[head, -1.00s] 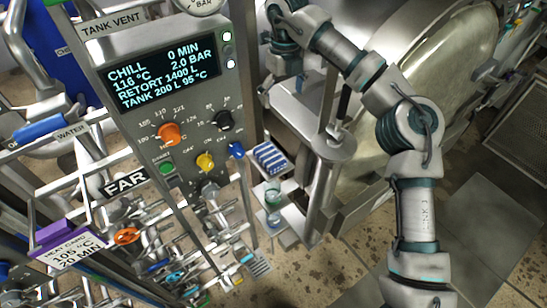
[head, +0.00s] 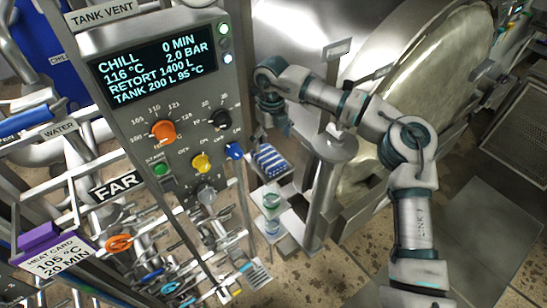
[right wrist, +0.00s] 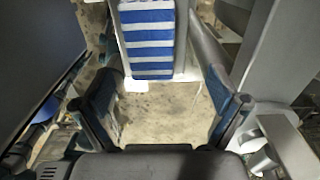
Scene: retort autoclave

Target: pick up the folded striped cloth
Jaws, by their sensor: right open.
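The folded blue-and-white striped cloth (head: 268,160) lies on a small metal shelf beside the control panel in the head view. In the right wrist view the cloth (right wrist: 149,42) is at the top, ahead of my fingers. My right gripper (head: 272,126) points down just above the cloth in the head view, small and partly dark against the panel edge. In the right wrist view my right gripper (right wrist: 168,105) is open and empty, its fingers spread wide with floor showing between them. The cloth is beyond the fingertips, not between them. My left gripper is not in view.
The control panel (head: 150,110) with knobs stands close left of the cloth. A metal post (head: 325,185) and the large retort vessel (head: 395,95) are close on the right. A glass container (head: 271,203) stands on a lower shelf.

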